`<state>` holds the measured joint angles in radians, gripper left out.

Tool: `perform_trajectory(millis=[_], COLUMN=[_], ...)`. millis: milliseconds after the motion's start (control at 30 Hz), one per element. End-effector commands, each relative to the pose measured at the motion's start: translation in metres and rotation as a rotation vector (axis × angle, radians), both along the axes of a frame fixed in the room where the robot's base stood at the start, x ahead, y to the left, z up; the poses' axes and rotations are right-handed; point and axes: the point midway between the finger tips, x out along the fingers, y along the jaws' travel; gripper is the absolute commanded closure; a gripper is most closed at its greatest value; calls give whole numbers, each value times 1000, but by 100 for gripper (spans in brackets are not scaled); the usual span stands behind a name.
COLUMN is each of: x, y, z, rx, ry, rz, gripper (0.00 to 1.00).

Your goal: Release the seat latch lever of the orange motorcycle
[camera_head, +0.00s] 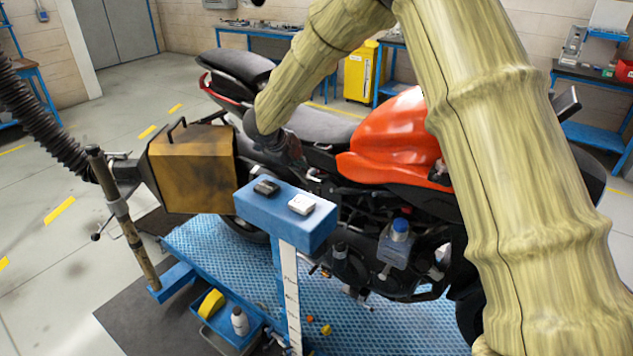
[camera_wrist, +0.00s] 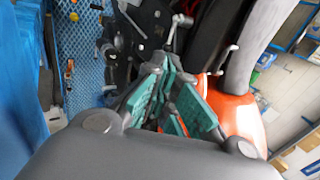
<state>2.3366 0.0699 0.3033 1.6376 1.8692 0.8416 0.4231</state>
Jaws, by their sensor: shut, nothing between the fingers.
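The orange motorcycle (camera_head: 395,135) stands on a blue lift, its orange tank to the right of the dark seat (camera_head: 322,124). My gripper (camera_head: 290,152) is at the motorcycle's near side, just below the seat, mostly hidden by my arm. In the wrist view my gripper (camera_wrist: 172,68) shows teal finger pads, shut and empty, pointing at dark frame parts. A small pale metal lever-like part (camera_wrist: 181,20) lies just beyond the fingertips, and another (camera_wrist: 221,60) lies to their right. I cannot tell which is the seat latch lever, or whether the fingers touch anything.
A blue stand (camera_head: 285,215) with a black and a white item rises in front of the motorcycle. A brown metal box (camera_head: 193,168) on a hose arm is left of it. A clear blue-capped bottle (camera_head: 397,243) is by the engine. Open floor lies at left.

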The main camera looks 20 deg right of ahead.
Motion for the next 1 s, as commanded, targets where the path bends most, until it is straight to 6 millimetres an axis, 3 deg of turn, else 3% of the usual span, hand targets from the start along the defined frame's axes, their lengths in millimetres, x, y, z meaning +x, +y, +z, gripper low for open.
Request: perform_trajectory(millis=[333, 1000], x=[4, 43], y=[-6, -55], z=[-10, -85], rx=[-2, 0], ry=[2, 1], rz=[-1, -1], gripper=[100, 100])
